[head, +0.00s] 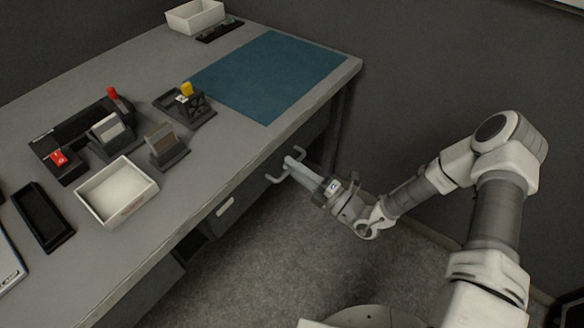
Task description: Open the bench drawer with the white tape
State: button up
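The bench (235,165) has dark drawer fronts under its grey top. A white strip (224,206), which looks like the white tape, is on the front below the top's edge. A pale bar handle (272,179) stands out from the front, to the right of the strip. I cannot tell whether strip and handle are on the same drawer. My gripper (290,163) is at the middle of this handle, its fingers reaching it from the lower right. The fingertips are too small to show whether they are closed around the bar. No drawer looks clearly pulled out.
On the bench top are a blue mat (268,76), a white open box (117,190), a black tray (43,215), and several dark holders with red and yellow parts. Another white box (195,16) is at the back. Grey floor (265,265) in front of the bench is clear.

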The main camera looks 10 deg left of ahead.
jog(key=shift+w+a, duration=0.1)
jog(key=shift+a, duration=0.2)
grip_shut()
dwell(1.3)
